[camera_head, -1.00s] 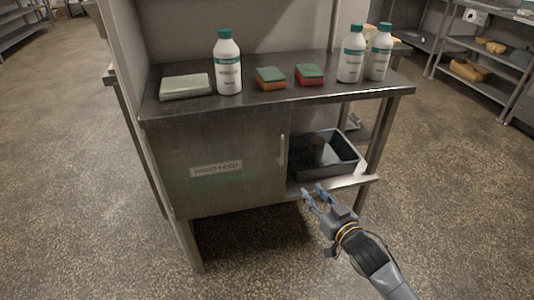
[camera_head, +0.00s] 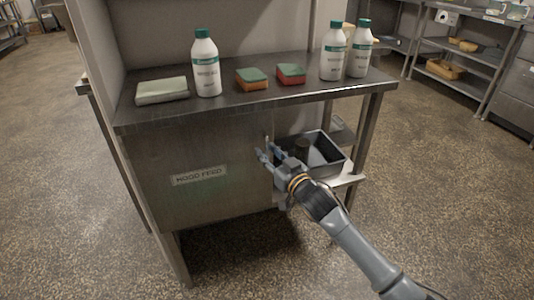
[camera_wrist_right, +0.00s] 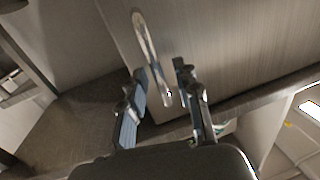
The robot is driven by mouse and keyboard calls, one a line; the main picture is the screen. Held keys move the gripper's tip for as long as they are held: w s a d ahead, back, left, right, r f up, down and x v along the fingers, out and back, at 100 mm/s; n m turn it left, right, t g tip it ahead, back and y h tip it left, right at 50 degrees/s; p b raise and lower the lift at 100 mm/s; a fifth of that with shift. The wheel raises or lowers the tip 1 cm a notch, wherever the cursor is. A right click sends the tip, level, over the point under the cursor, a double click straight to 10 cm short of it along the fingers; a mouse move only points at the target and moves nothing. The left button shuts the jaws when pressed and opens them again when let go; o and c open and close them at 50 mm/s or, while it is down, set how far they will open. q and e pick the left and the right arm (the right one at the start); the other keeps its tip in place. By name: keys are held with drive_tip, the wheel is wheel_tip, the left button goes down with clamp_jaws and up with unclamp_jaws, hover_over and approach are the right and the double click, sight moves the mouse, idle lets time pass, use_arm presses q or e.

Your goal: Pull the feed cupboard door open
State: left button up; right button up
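The feed cupboard door (camera_head: 200,150) is a grey metal panel with a "HOGO FEED" label, under the steel counter. It looks shut. Its upright bar handle (camera_wrist_right: 147,45) shows in the right wrist view, running down between the fingers. In the head view my right gripper (camera_head: 268,153) is at the door's right edge and hides most of the handle. Its fingers are open on either side of the handle's lower end, with gaps visible. I cannot tell whether either finger touches it. My left gripper is not in view.
On the counter (camera_head: 240,106) stand a folded cloth (camera_head: 162,91), white bottles (camera_head: 207,70) and two sponges (camera_head: 291,74). A dark grey tub (camera_head: 330,158) sits on the open shelf right of the door. The floor (camera_head: 400,190) in front is clear.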

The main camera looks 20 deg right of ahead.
drive_tip(key=shift+w+a, duration=0.1)
drive_tip(key=shift+w, duration=0.45)
clamp_jaws()
